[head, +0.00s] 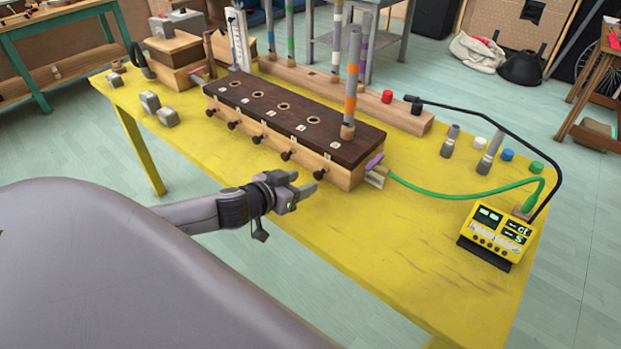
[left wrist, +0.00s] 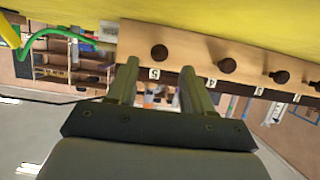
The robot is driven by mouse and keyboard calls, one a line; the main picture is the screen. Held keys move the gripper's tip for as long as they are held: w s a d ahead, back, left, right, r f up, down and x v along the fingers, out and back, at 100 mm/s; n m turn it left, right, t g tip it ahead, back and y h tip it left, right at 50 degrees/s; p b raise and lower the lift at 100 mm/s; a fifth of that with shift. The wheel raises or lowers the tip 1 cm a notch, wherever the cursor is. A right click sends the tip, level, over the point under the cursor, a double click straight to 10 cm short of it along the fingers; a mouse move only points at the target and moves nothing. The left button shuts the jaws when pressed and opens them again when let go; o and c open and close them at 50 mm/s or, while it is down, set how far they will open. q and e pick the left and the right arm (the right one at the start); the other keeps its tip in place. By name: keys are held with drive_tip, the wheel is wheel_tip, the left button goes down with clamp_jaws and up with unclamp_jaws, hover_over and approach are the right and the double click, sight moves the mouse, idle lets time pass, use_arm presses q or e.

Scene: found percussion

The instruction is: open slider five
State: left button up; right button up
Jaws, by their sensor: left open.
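The wooden slider box (head: 290,110) has a dark top with round holes and a row of dark knobs along its pale front. The knob of slider five (head: 319,174) is the one at the right end of the row. In the left wrist view the knob of slider five (left wrist: 159,52) sits above a tag marked 5, with the view upside down. My left gripper (head: 303,181) is open and empty just in front of this knob. In the left wrist view its fingertips (left wrist: 163,75) are on either side of the tag, short of the knob. My right gripper is not in view.
A striped tube (head: 351,85) stands in the box's right end hole. A green hose (head: 450,192) runs from the box's right end to a yellow meter (head: 497,230). The yellow table (head: 390,255) is clear in front of the box. Grey weights (head: 150,102) lie at left.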

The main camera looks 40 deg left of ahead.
sight(316, 177)
use_arm(q)
drive_tip(key=shift+x, duration=2.25)
drive_tip(key=shift+c, duration=0.3)
